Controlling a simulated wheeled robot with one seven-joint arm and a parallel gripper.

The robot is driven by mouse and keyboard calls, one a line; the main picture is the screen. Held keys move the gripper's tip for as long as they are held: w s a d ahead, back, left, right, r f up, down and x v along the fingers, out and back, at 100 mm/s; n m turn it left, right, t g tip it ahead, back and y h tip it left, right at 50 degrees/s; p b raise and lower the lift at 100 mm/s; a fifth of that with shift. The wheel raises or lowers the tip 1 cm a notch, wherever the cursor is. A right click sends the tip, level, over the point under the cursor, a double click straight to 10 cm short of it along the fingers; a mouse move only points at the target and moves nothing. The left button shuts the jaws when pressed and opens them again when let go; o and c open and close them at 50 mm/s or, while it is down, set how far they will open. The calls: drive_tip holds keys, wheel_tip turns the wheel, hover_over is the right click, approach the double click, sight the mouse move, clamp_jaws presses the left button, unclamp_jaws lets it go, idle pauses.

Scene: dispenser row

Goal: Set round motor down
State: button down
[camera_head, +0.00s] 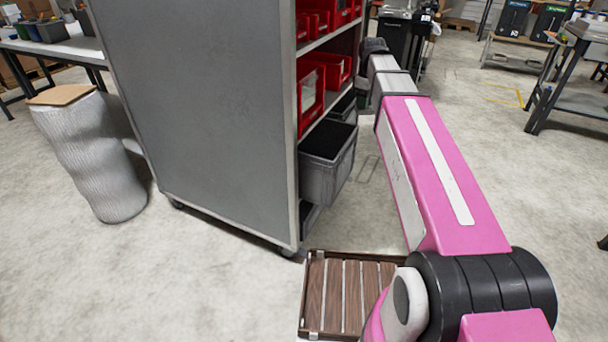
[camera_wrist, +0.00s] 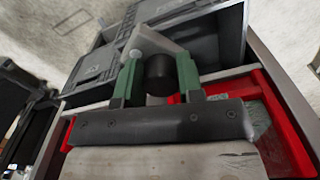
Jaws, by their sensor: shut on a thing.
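The round motor (camera_wrist: 160,73) shows in the wrist view as a dark, round-ended body. It sits between the two green fingers of my gripper (camera_wrist: 159,65), which is shut on it. A light grey angular part (camera_wrist: 150,42) shows just beyond it; I cannot tell whether it belongs to the motor. My gripper is over the shelf bins, with a red bin (camera_wrist: 287,128) below and around it. In the head view my gripper and the motor are hidden at the far end of my pink arm, beside the shelf rack (camera_head: 215,110).
Grey bins (camera_wrist: 215,45) lie beyond the fingers in the wrist view. In the head view, red bins (camera_head: 311,92) and a grey bin (camera_head: 328,165) fill the rack's open side. A slatted wooden tray (camera_head: 335,290) is low in front. A wrapped stool (camera_head: 82,150) stands left.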

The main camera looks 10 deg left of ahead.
drive_tip(key=s+a+f+n, duration=0.1)
drive_tip(key=a+f+n, duration=0.5)
drive_tip(key=f+n, duration=0.35)
drive_tip(key=a+f+n, duration=0.5)
drive_tip(key=f+n, duration=0.3)
drive_tip(key=n, duration=0.3)
wheel_tip(320, 180, down, 13)
drive_tip(key=shift+a+f, duration=0.1)
drive_tip(key=shift+f, duration=0.1)
drive_tip(key=w, duration=0.2)
drive_tip(key=w+d, duration=0.1)
drive_tip(key=shift+w+f, duration=0.1)
drive_tip(key=shift+w, duration=0.25)
drive_tip(key=shift+w+d+f, duration=0.1)
drive_tip(key=shift+w+f, duration=0.1)
drive_tip(key=shift+s+f, duration=0.15)
drive_tip(key=shift+f, duration=0.15)
drive_tip(key=shift+f, duration=0.65)
drive_tip(key=c, duration=0.8)
unclamp_jaws()
drive_tip(key=shift+o, duration=0.2)
